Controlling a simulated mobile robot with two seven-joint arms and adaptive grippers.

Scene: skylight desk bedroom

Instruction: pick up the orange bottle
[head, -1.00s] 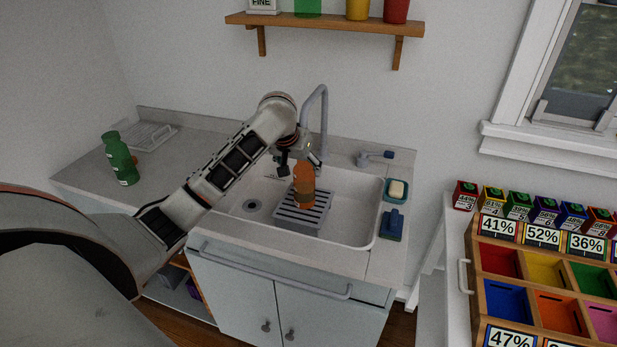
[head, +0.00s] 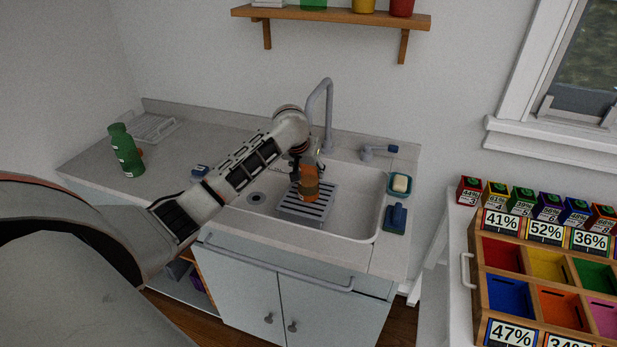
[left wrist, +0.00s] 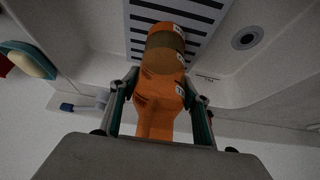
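The orange bottle (head: 308,182) stands upright on the grey slotted rack (head: 290,203) in the sink, with a brownish band around its body. In the left wrist view the bottle (left wrist: 162,88) lies between the two fingers (left wrist: 160,78), one close along each side. Whether both fingertips press on it or small gaps remain cannot be told. My right gripper is not in view.
The faucet (head: 327,105) rises just behind the gripper. A green bottle (head: 126,152) stands on the left counter. A soap dish (head: 399,186) and a blue item (head: 395,219) sit right of the sink. A shelf (head: 330,17) hangs above.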

